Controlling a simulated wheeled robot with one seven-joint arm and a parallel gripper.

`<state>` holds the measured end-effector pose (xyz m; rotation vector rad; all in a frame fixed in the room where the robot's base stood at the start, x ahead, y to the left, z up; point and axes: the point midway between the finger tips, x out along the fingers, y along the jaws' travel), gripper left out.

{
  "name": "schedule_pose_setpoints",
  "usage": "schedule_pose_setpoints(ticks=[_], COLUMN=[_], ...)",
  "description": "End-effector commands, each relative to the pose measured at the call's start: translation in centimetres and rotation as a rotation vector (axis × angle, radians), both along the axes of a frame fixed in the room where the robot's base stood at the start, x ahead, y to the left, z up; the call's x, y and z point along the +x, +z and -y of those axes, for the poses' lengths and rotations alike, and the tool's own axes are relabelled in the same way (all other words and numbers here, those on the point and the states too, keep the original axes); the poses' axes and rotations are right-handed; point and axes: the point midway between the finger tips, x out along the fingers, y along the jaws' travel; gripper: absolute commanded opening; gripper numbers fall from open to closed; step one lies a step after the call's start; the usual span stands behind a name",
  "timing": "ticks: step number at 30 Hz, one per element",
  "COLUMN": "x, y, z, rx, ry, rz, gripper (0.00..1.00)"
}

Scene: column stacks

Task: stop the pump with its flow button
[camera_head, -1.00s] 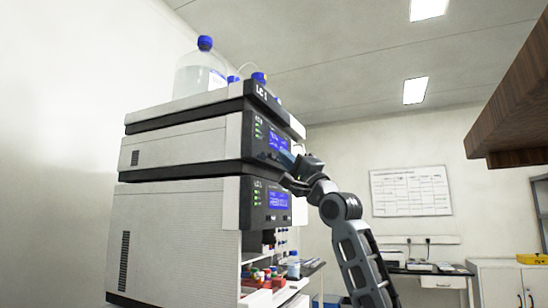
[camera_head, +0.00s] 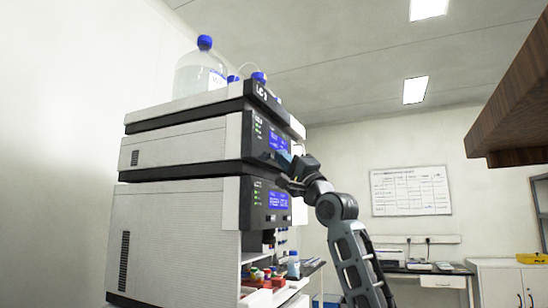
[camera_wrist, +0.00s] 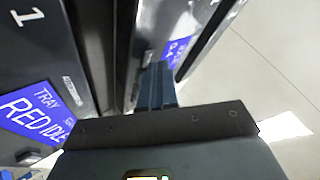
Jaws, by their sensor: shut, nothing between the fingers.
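The instrument stack shows in the head view with an upper module (camera_head: 180,148) and a lower module (camera_head: 170,220). The upper module has a lit blue display (camera_head: 278,142), which also shows edge-on in the wrist view (camera_wrist: 178,50). My gripper (camera_head: 272,157) is at the front of the upper module, just below its display. In the wrist view its fingers (camera_wrist: 157,84) are shut with nothing between them, tips close to that front panel. I cannot tell whether they touch it. The flow button cannot be made out; the fingers cover that area.
The lower module's display (camera_head: 278,201) reads "TRAY RED IDLE" in the wrist view (camera_wrist: 36,115). A clear bottle with a blue cap (camera_head: 200,72) stands on top of the stack. Small vials (camera_head: 265,275) sit below. A wooden shelf (camera_head: 510,105) juts in at the right.

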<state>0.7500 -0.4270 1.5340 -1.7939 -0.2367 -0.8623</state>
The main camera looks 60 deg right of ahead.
Motion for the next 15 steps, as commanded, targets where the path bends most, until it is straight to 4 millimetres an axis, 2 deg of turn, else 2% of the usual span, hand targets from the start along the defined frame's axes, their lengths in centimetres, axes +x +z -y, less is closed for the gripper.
schedule_pose_setpoints(ticks=[7,15], x=[-0.2,-1.5], y=[0.0,0.0], z=[0.0,0.1], rx=[0.0,-0.001], ry=[0.001,-0.001], rz=[0.0,0.0], gripper=[0.0,0.0])
